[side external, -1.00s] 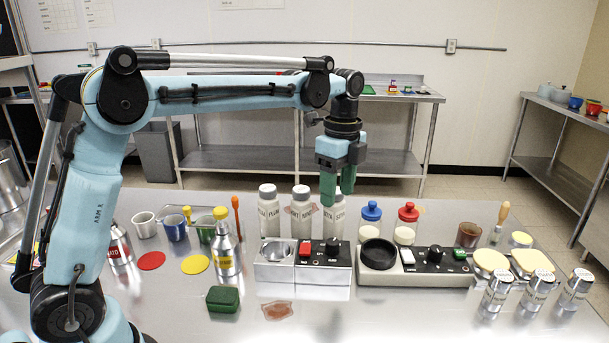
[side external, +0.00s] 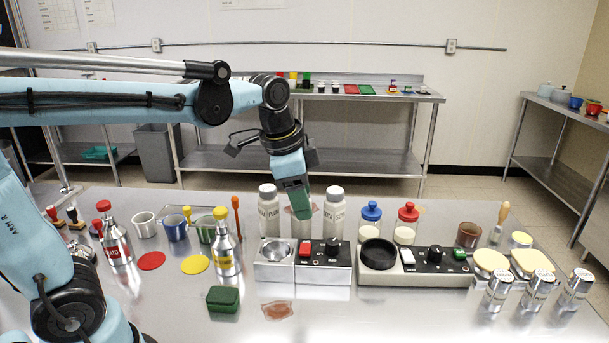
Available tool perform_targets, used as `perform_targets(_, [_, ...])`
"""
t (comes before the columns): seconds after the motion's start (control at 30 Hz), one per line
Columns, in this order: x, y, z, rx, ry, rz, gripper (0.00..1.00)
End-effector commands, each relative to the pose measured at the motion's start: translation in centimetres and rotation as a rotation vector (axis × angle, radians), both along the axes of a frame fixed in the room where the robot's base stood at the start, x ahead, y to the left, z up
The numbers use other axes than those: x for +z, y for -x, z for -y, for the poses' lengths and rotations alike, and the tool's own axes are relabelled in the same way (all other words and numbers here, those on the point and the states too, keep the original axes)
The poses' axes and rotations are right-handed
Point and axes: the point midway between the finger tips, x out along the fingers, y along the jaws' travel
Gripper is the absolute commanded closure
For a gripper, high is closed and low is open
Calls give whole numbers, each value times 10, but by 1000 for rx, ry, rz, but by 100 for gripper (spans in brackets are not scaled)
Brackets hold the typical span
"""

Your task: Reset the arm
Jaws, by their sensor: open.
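My gripper (side external: 299,207), with green fingers, hangs tilted above the back of the table, in front of the middle one of the white canisters (side external: 301,228). It partly hides that canister. No object shows between the fingers, and the gripper is open. The gap between the fingertips is hard to see from this side. My arm reaches in from the left edge, with its upper part running out of the picture.
Below the gripper stands a device with a metal bowl and red button (side external: 306,248). To its right are a longer console (side external: 415,268) and jars with blue and red lids (side external: 371,222). Bottles, mugs and a green box (side external: 223,298) stand left. The table's front middle is mostly clear.

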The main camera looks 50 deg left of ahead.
Motion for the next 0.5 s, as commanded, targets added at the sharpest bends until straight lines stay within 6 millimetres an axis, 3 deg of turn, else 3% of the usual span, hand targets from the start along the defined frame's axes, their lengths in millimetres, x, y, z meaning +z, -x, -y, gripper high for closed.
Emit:
perform_targets(0.2, [-19,42,-3,295,113,146,43])
perform_targets(0.5, [-48,75,-5,573,271,284,43])
